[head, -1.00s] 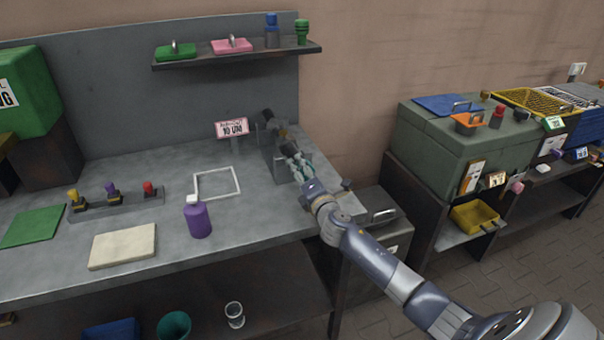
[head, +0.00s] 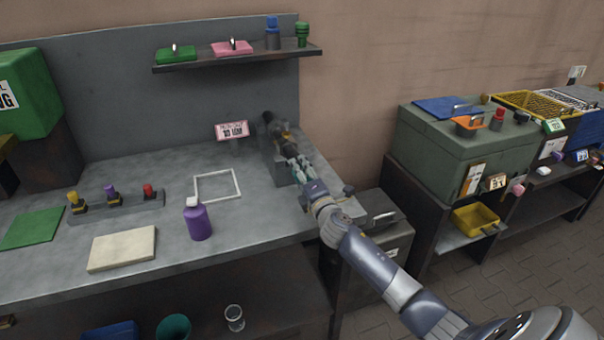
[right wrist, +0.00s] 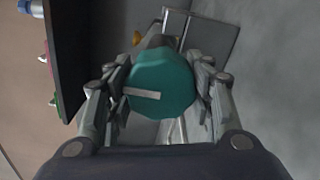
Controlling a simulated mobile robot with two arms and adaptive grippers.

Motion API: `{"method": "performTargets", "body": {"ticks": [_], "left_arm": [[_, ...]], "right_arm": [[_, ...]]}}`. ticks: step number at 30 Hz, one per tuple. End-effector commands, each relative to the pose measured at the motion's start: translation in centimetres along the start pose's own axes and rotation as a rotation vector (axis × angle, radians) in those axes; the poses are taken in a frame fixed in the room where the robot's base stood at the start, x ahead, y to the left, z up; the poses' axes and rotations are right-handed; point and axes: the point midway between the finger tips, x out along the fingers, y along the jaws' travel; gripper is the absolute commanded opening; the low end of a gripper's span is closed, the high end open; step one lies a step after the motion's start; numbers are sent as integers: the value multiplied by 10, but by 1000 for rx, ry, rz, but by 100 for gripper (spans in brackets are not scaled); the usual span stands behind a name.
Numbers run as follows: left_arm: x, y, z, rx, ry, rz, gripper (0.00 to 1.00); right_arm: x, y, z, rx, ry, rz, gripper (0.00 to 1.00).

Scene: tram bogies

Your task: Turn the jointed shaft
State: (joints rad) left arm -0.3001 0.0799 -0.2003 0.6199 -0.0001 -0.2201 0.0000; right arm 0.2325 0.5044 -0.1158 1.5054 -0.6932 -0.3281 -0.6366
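The jointed shaft's rig stands at the right end of the grey bench, with a dark block (head: 279,172) and dark and yellowish parts on top (head: 284,135). A teal many-sided knob (right wrist: 163,82) with a pale bar mark fills the middle of the right wrist view. My right gripper (head: 297,168) is at the rig's near side. In the right wrist view its fingers (right wrist: 162,90) lie against both sides of the knob. The shaft behind the knob is mostly hidden. My left gripper is not in view.
A pink-white sign (head: 232,131) stands behind the rig. A shelf (head: 240,58) hangs above. A grey cabinet (head: 376,235) stands right.

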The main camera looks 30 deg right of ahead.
Motion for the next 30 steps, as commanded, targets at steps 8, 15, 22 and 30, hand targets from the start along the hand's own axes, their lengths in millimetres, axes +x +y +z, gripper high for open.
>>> {"method": "performTargets", "body": {"ticks": [8, 15, 22, 30], "left_arm": [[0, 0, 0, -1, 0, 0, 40], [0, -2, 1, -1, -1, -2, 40], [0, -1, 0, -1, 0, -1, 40], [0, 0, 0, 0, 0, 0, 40]], "right_arm": [[0, 0, 0, -1, 0, 1, 68], [-5, 0, 0, -1, 1, 0, 68], [-37, -1, -1, -1, 3, -1, 68], [-87, -1, 0, 0, 1, -2, 68]]}}
